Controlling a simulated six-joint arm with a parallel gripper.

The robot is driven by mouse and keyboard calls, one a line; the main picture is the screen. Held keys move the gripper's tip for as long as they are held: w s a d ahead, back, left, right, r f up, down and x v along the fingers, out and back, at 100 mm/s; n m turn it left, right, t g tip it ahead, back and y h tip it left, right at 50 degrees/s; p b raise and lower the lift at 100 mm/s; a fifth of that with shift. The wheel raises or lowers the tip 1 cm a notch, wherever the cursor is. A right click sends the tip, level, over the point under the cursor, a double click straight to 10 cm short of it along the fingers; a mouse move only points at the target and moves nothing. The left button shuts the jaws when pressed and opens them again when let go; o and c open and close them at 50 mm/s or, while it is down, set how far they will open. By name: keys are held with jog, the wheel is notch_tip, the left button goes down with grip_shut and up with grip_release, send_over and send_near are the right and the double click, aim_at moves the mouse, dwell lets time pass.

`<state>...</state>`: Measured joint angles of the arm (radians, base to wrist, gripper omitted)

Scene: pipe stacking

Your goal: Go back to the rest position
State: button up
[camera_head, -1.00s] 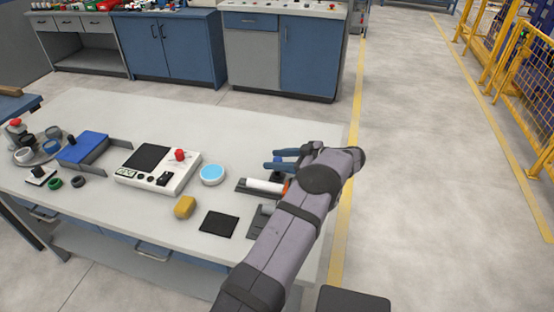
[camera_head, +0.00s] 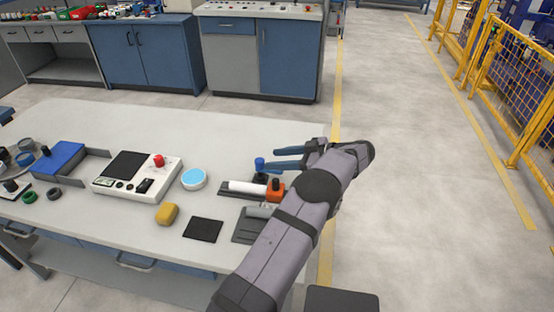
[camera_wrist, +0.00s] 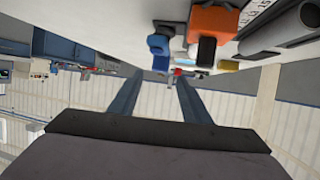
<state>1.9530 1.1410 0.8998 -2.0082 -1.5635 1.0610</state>
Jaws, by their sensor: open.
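My gripper (camera_head: 271,159) has two blue fingers spread apart with nothing between them. It is near the right end of the table, beside a small blue-topped part (camera_head: 260,163). In the wrist view my gripper (camera_wrist: 160,77) is also open and empty. A white pipe (camera_head: 247,187) lies in a dark holder, with an orange block (camera_head: 275,191) at its right end. The orange block (camera_wrist: 211,20) and the blue part (camera_wrist: 159,45) show at the top of the wrist view. A grey pipe (camera_head: 260,212) lies nearer, partly hidden by my arm.
The white table (camera_head: 130,117) also holds a control box (camera_head: 168,178) with a red button, a round blue-topped disc (camera_head: 193,179), a yellow block (camera_head: 167,214), a black pad (camera_head: 203,230) and a blue box (camera_head: 60,157). Open floor lies to the right.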

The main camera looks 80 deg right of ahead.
jog(key=w+d+r+h+p, duration=0.15)
jog(key=w+r, duration=0.45)
jog(key=w, duration=0.7)
jog(key=w+d+r+h+p, duration=0.15)
jog(key=w+r, duration=0.35)
jog(key=w, duration=0.9)
jog(key=w+a+r+m+g+h, duration=0.1)
jog(key=w+a+r+g+h, duration=0.15)
jog(key=w+a, duration=1.05)
jog(key=a+f+g+y+p, duration=0.1)
jog(key=a+f+g+y, duration=0.15)
jog(key=a, duration=1.05)
jog(key=a+f+g+y+p, duration=0.15)
jog(key=a+f, duration=0.25)
jog(key=a, duration=0.8)
jog(key=s+a+f+n+g+y, duration=0.1)
jog(key=s+a+f+g+y, duration=0.1)
jog(key=s+a, duration=0.8)
jog(key=s+a+f+n+g+y+p, duration=0.1)
jog(key=s+a+f+n+g+y, duration=0.1)
jog(key=s+a+g, duration=0.3)
jog(key=s+a, duration=0.4)
jog(key=a, duration=0.3)
jog(key=shift+s+f, duration=0.35)
